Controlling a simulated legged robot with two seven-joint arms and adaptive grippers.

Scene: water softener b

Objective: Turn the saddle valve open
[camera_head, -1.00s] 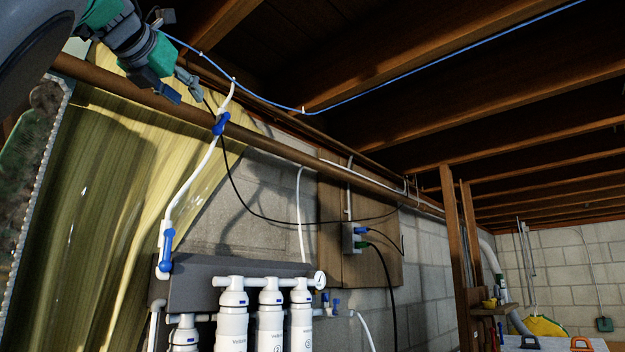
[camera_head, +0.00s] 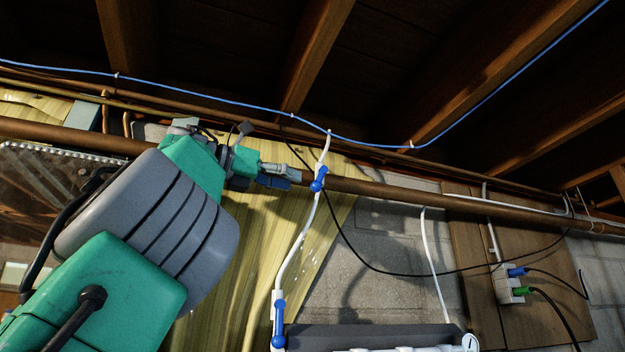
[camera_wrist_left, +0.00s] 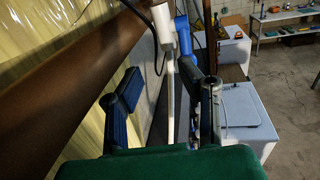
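The saddle valve, with a blue handle (camera_head: 318,179), sits on the white tube (camera_head: 301,235) in front of the copper pipe (camera_head: 420,196). In the left wrist view its blue handle (camera_wrist_left: 183,36) and white tube (camera_wrist_left: 162,30) are just beyond the fingers, near the right finger. My left gripper (camera_head: 283,176) is just left of the valve, at about pipe height, with a small gap in the head view. In the left wrist view the gripper (camera_wrist_left: 158,80) has its fingers spread with nothing held between them. My right gripper is not in view.
A second blue handle (camera_head: 278,326) is lower on the white tube. A black cable (camera_head: 375,268) hangs right of the valve, leading toward an outlet box (camera_head: 508,284). A blue line (camera_head: 230,104) runs along the ceiling beams. Yellow sheeting (camera_head: 250,265) hangs behind my arm.

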